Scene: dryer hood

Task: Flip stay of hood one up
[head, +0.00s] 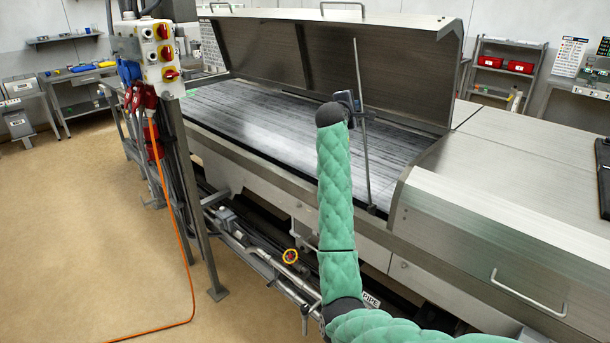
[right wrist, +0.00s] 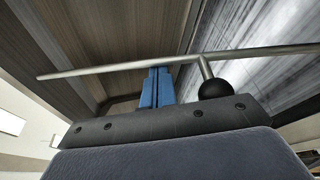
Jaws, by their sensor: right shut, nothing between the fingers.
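The hood (head: 375,75) is raised over the flat dryer bed (head: 270,125). Its stay (head: 361,80), a thin metal rod, stands nearly upright from a pivot by the bed's front edge. I cannot tell whether its top touches the hood. My right gripper (head: 350,100) is beside the stay, partway up it. In the right wrist view the stay (right wrist: 110,68) crosses just beyond the blue fingers (right wrist: 157,86) of my right gripper. A short branch with a black ball knob (right wrist: 215,89) lies right of them. The fingers are shut and empty; contact with the rod is unclear. My left gripper is out of view.
A steel cover with a handle (head: 528,295) lies to the right. A switch box (head: 160,52) on a post, with an orange cable (head: 172,200), stands to the left. Pipes (head: 260,255) run below the bed. The floor at left is open.

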